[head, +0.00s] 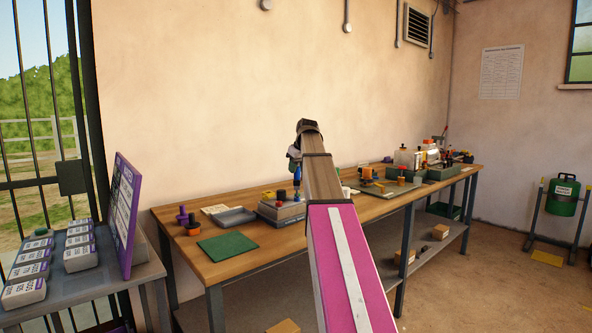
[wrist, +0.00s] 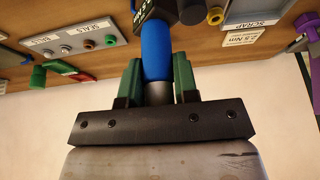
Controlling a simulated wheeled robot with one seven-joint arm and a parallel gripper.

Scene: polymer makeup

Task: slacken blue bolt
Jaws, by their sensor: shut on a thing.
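My gripper (head: 295,154) is over the workbench, with its green fingers (wrist: 159,82) closed on either side of a blue cylindrical piece. In the wrist view this blue-handled piece (wrist: 156,48) has a grey end between the fingers. Its far end meets a dark, lettered part at the top edge. In the head view the blue piece (head: 297,172) hangs upright below the gripper, over a grey block (head: 283,212) bearing dark knobs. I cannot tell a separate blue bolt for certain, or whether the piece touches one.
The wooden workbench (head: 215,268) also bears a green mat (head: 227,247), a grey tray (head: 234,217) and purple and orange parts to the left. More fixtures and bottles (head: 405,157) stand to the right. A "SCRAP" label (wrist: 252,30) shows in the wrist view.

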